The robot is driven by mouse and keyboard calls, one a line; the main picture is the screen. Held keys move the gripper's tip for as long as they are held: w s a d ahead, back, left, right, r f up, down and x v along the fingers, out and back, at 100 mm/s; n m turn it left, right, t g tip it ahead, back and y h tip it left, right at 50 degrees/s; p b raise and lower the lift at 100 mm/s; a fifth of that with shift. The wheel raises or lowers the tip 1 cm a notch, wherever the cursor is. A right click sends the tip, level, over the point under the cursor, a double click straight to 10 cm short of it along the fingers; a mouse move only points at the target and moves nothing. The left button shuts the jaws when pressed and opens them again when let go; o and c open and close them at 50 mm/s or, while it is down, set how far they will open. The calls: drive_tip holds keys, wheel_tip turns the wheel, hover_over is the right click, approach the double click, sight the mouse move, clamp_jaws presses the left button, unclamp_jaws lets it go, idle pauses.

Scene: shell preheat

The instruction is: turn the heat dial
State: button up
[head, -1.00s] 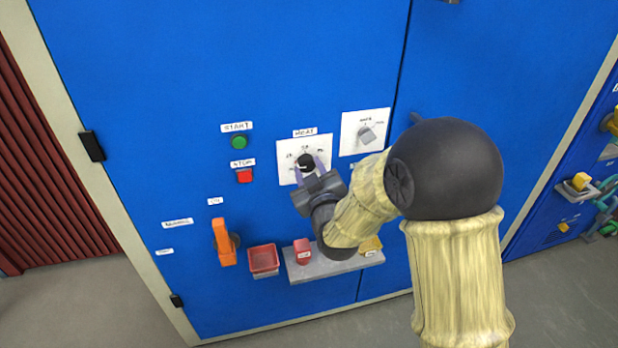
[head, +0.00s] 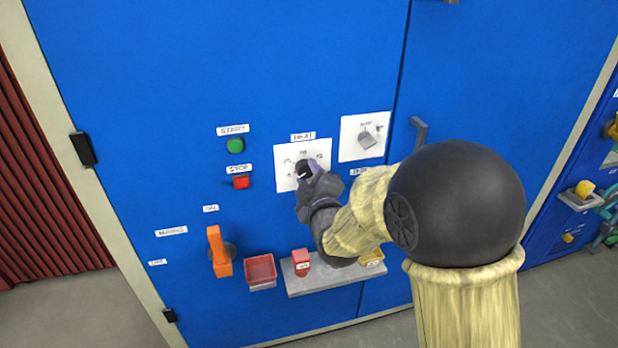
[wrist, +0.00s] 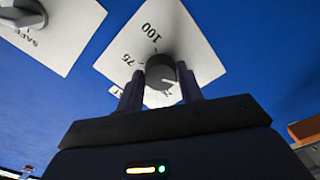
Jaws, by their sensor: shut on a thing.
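The black heat dial (head: 302,168) is on a white plate (head: 284,181) under the HEAT label on the blue cabinet door. My gripper (head: 309,168) is at the dial and partly hides it in the head view. In the wrist view the dial (wrist: 160,72) sits between the two fingers of my gripper (wrist: 160,90), which is shut on it. The marks 75 and 100 show above the dial there. Its white pointer line points to the lower right in that view, near a partly hidden number.
A grey switch (head: 368,141) on another white plate is right of the dial. The green START button (head: 235,146) and red STOP button (head: 241,182) are to the left. Below are an orange handle (head: 219,252), a red bin (head: 260,268) and a grey shelf (head: 325,279).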

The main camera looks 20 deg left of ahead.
drive_tip(key=o, duration=1)
drive_tip(key=shift+s, duration=0.1)
drive_tip(key=b+v, duration=1)
drive_tip(key=v, duration=0.7)
drive_tip(key=shift+d+f, duration=0.1)
drive_tip(key=shift+d, duration=0.05)
